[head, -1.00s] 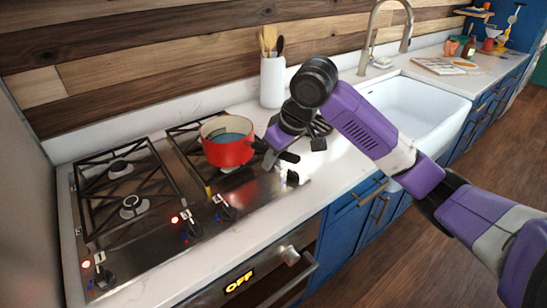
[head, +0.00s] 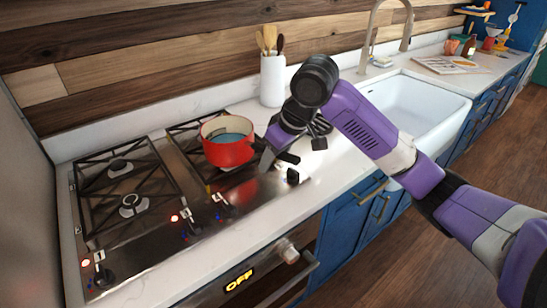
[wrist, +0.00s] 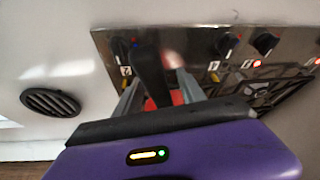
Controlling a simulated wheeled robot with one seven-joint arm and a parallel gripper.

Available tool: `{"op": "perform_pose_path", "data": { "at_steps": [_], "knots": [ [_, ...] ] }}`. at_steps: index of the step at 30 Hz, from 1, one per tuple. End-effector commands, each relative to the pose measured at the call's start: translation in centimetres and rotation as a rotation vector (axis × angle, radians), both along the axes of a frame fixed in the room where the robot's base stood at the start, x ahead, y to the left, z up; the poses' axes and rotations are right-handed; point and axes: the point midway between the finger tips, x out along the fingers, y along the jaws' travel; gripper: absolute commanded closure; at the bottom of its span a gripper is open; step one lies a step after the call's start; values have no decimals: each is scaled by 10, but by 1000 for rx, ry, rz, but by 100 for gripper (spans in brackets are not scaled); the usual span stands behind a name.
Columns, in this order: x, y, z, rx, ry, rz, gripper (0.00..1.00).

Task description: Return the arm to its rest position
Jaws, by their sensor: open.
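My gripper (head: 268,158) is open, beside the right side of a red pot (head: 229,142) on the stove, at its black handle (head: 289,157). In the wrist view the fingers of my gripper (wrist: 160,78) stand apart on either side of the dark handle (wrist: 150,72). Whether either finger touches the handle cannot be told. A bit of the red pot (wrist: 162,102) shows below, mostly hidden by my gripper's body. My arm reaches in from the right over the counter.
A white utensil crock (head: 272,82) stands behind my gripper. A white sink (head: 412,108) and tap (head: 368,40) lie to the right. Open floor (head: 400,250) is in front of the blue cabinets.

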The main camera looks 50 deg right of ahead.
Motion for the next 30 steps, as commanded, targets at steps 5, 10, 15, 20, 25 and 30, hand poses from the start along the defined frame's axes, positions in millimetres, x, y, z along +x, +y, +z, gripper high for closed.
{"op": "perform_pose_path", "data": {
  "at_steps": [5, 10, 15, 20, 25, 30],
  "knots": [
    [-9, 1, 24, -2, -5, 1, 53],
    [-20, 1, 50, -3, -6, 2, 53],
    [-27, 1, 66, -3, -5, 0, 53],
    [-29, 2, 70, -2, -5, 1, 53],
    [-28, 2, 70, -4, -5, 5, 53],
    [-6, 5, 81, -4, -110, 31, 53]
  ]
}}
